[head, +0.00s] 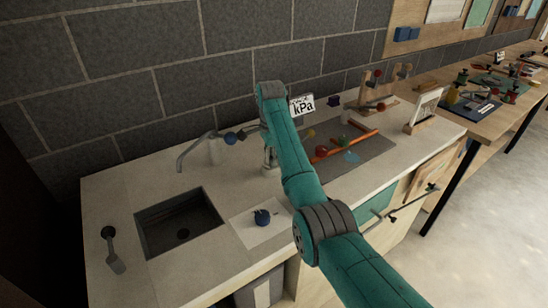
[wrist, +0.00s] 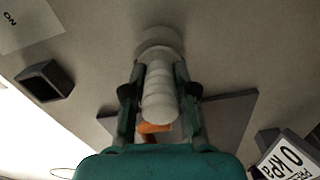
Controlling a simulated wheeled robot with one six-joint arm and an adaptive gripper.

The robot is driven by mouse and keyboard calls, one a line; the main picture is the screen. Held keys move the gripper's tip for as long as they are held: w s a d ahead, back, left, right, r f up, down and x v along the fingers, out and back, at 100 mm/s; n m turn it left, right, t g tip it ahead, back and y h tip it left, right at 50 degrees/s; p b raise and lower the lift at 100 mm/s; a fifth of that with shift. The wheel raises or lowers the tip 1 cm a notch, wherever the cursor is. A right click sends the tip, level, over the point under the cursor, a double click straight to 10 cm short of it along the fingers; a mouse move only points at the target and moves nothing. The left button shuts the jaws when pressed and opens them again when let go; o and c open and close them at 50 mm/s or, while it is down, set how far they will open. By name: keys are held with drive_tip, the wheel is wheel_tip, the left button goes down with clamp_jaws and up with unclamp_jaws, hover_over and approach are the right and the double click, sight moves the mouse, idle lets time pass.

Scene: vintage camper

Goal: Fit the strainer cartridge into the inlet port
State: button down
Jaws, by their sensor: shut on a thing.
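My gripper (wrist: 158,92) is shut on a pale, ribbed, rounded piece (wrist: 160,88), which looks like the strainer cartridge. One finger presses on each side of it. Beyond the fingertips, a wider pale round part (wrist: 158,40) lies in line with it. I cannot tell whether that is the cartridge's own end or the inlet port, or whether the two touch. In the head view my arm covers most of the area around the gripper, and the cartridge cannot be made out there.
A "kPa" display (head: 302,105) stands behind my arm. An orange pipe (head: 345,146) lies on a grey mat (head: 376,151) with coloured fittings. A dark square holder (wrist: 45,80) shows in the wrist view.

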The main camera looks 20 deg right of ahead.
drive_tip(key=shift+f, duration=0.3)
drive_tip(key=shift+s+f, duration=0.15)
drive_tip(key=shift+f, duration=0.25)
drive_tip(key=c, duration=0.9)
unclamp_jaws()
drive_tip(key=shift+f, duration=0.25)
drive_tip(key=shift+r, duration=0.15)
